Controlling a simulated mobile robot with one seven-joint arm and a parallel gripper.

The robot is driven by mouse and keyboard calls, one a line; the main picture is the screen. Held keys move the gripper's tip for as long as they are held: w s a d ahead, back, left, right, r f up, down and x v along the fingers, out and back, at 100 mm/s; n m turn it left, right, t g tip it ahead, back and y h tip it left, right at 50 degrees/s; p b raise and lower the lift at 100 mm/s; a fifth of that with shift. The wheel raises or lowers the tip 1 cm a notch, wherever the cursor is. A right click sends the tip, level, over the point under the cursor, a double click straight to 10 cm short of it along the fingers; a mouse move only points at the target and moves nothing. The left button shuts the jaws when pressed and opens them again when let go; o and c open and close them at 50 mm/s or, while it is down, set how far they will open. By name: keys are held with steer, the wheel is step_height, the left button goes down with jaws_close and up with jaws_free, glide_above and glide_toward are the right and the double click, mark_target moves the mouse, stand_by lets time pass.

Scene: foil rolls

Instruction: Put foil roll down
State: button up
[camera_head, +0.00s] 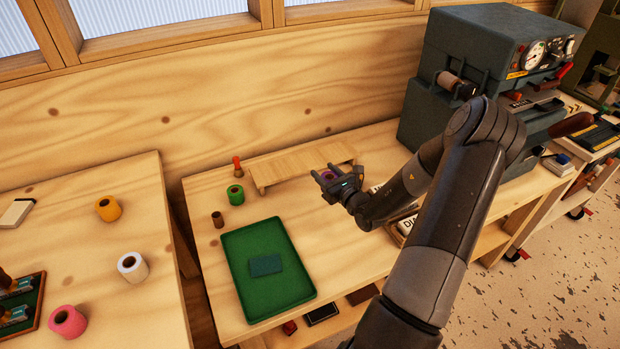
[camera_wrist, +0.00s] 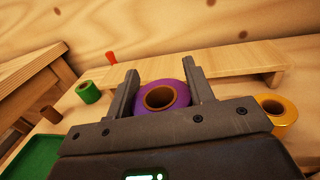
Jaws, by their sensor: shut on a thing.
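My gripper (camera_head: 325,172) is shut on a purple foil roll and holds it over the workbench, in front of the low wooden riser (camera_head: 290,166). In the wrist view the purple foil roll (camera_wrist: 163,98) sits between the two fingers (camera_wrist: 160,68), its brown core opening facing the camera. The riser (camera_wrist: 235,60) lies just behind it there, with a bare top. I cannot tell whether the roll touches the bench. A green roll (camera_head: 236,194) stands left of the riser. A gold roll (camera_wrist: 278,112) is right of my gripper in the wrist view.
A green tray (camera_head: 238,290) with a dark green block lies at the bench front. A small brown roll (camera_head: 218,219) and a red-topped object (camera_head: 237,166) stand at the left. A grey machine (camera_head: 480,60) stands at right. Orange, white and pink rolls are on the left table.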

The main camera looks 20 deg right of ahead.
steer(key=s+d+r, duration=0.3)
steer(key=w+a+r+n+g+y, duration=0.3)
steer(key=a+y, duration=0.1)
steer(key=a, duration=0.6)
steer(key=w+a+r+n+g+y, duration=0.2)
steer(key=w+a+n+y, duration=0.15)
steer(key=a, duration=0.65)
steer(key=w+a+r+n+g+y, duration=0.3)
steer(key=a+y, duration=0.2)
steer(key=a, duration=0.6)
steer(key=s+a+r+n+g+y, duration=0.1)
steer(key=s+a+r+n+g, duration=0.3)
steer(key=a, duration=0.7)
steer(key=s+a+n+g, duration=0.25)
steer(key=a+g, duration=0.35)
steer(key=a, duration=0.4)
steer(key=s+a+r+n+g+y, duration=0.1)
steer(key=s+a+r+n+g, duration=0.2)
steer(key=a, duration=0.8)
steer(key=g, duration=0.1)
glide_above(71, 270)
step_height(71, 270, down, 8)
steer(key=shift+w+r, duration=0.1)
steer(key=shift+f, duration=2.05)
